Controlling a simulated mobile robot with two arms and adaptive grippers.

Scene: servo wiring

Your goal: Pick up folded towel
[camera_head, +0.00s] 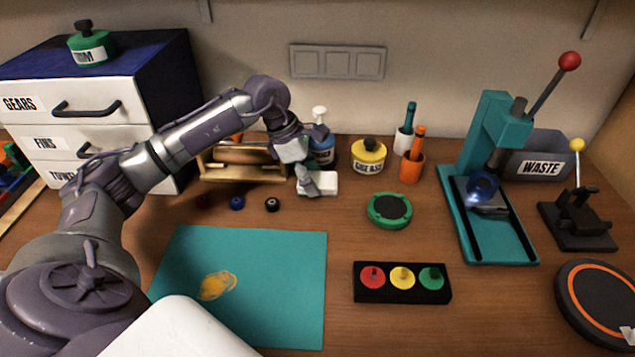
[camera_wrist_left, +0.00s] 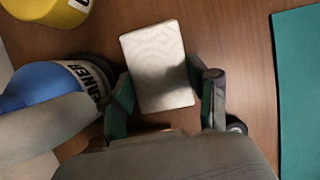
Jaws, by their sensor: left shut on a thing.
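The folded towel (camera_wrist_left: 158,65) is a white, flat rectangular block with a faint embossed pattern. In the wrist view it sits between the two fingers of my left gripper (camera_wrist_left: 165,92), which is shut on it. In the head view the towel (camera_head: 325,184) is near the back middle of the table, and my left gripper (camera_head: 306,180) reaches it from above, hiding its left part. I cannot tell whether the towel still touches the table. My right gripper is not in view.
The blue cleaner bottle (camera_head: 321,146) stands right behind my left gripper, with the yellow grease pot (camera_head: 368,155) to its right. A wooden rack (camera_head: 240,172) is on the left.

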